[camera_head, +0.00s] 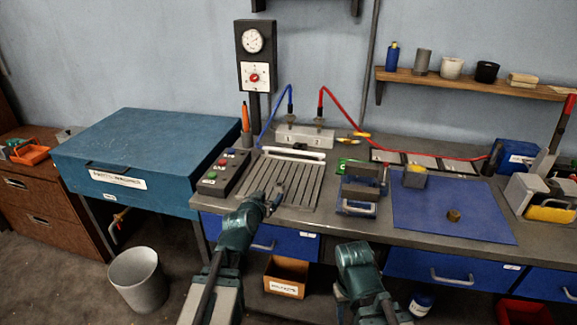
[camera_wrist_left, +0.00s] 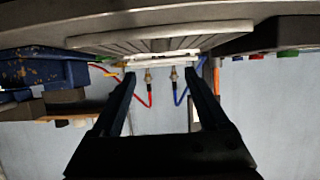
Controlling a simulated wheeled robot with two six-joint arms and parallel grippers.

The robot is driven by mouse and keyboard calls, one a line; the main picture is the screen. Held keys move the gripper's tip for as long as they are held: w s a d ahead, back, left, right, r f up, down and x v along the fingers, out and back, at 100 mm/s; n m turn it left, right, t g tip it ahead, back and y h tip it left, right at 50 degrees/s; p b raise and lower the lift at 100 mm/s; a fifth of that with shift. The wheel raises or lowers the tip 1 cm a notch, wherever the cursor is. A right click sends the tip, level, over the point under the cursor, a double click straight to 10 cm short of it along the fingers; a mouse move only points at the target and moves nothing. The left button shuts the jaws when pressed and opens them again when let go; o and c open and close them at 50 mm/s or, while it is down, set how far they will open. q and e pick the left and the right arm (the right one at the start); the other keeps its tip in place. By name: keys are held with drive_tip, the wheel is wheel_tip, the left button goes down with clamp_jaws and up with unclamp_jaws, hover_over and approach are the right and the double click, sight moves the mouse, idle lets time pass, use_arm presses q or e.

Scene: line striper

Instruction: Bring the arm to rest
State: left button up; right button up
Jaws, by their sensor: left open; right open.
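My left arm reaches in from the bottom of the head view. Its gripper (camera_head: 270,203) is at the front edge of the slotted plate (camera_head: 288,184) on the workbench. In the left wrist view the two dark fingers of the left gripper (camera_wrist_left: 162,82) stand wide apart with nothing between them. That view is upside down, with the slotted plate (camera_wrist_left: 150,40) at its top. My right arm (camera_head: 358,265) shows in front of the bench, at the blue drawers. Its fingers cannot be seen.
A button box (camera_head: 222,172) stands left of the plate and a blue vise (camera_head: 360,190) right of it. A grey bin (camera_head: 138,280) and a cardboard box (camera_head: 286,276) are below.

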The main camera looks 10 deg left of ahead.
use_arm(q)
drive_tip(key=s+d+f+m+g+h+p, duration=0.25)
drive_tip(key=s+d+f+g, duration=0.5)
drive_tip(key=s+d, duration=0.4)
drive_tip(key=s+d+f+g+y, duration=0.1)
drive_tip(key=s+d+g+y, duration=0.1)
drive_tip(key=s, duration=0.5)
drive_tip(key=s+d+f+g+y+p, duration=0.1)
drive_tip(key=s+d+g+y, duration=0.1)
drive_tip(key=s+g, duration=0.2)
drive_tip(key=s+m, duration=0.1)
drive_tip(key=s, duration=0.1)
drive_tip(key=shift+s, duration=0.35)
drive_tip(key=shift+d+f, duration=0.1)
